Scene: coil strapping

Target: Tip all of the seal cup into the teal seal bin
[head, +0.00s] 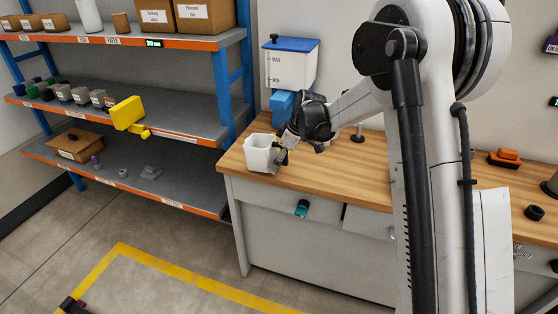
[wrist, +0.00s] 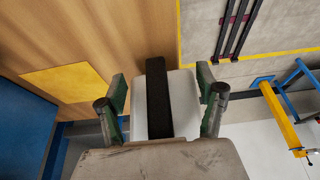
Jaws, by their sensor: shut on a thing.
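A white open-topped cup (head: 262,153), which I take for the seal cup, is at the left end of the wooden bench, close to its edge. It looks roughly upright; I cannot tell whether it touches the bench. My gripper (head: 282,150) is at its right side. In the wrist view the gripper (wrist: 160,105) has its fingers on either side of the white cup (wrist: 184,95) and a black bar in front of it, shut on it. The cup's contents are not visible. I cannot make out a teal bin for certain; a blue box (head: 283,105) stands behind the cup.
A white dispenser with a blue lid (head: 290,64) is on the wall above the blue box. A shelf rack (head: 150,125) with boxes and small cups stands left, across a gap. A yellow square (wrist: 65,85) lies on the bench.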

